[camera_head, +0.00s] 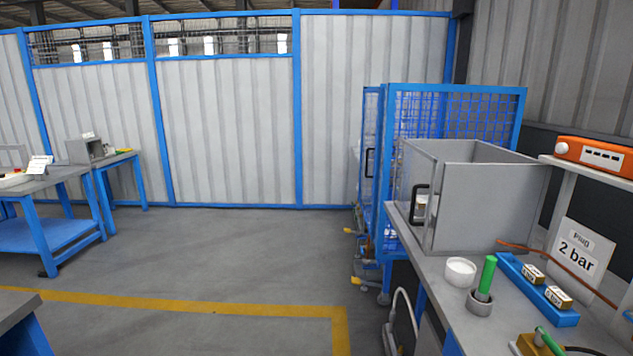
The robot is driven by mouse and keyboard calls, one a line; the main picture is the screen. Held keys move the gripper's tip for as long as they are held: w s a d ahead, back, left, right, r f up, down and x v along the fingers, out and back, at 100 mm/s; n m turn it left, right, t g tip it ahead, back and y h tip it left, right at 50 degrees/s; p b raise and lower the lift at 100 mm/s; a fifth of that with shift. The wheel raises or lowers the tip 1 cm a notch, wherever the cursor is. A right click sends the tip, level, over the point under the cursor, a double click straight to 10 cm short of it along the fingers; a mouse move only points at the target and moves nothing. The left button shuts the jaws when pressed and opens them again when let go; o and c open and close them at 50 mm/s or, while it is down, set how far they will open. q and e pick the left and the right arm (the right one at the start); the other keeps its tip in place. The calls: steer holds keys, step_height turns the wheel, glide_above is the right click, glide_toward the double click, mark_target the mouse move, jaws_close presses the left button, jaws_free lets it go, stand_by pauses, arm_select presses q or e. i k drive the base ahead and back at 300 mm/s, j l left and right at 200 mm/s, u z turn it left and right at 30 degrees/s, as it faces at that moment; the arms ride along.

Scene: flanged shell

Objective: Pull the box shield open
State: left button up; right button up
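A grey metal box (490,205) stands on the workbench at the right. On its left side is a panel, the shield (428,225), with a black handle (416,203). The shield looks shut or nearly shut, but I cannot tell exactly from this angle. A small white item shows near the handle, partly hidden by it. Neither of my grippers is in view.
On the workbench (437,285) in front of the box are a white cup (460,272), a green-handled tool in a grey holder (480,302) and a blue rack (540,292). A blue mesh cage (450,108) stands behind. The floor (230,250) to the left is clear.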

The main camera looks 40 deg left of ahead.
mark_target(431, 158)
steer(key=u, duration=0.75)
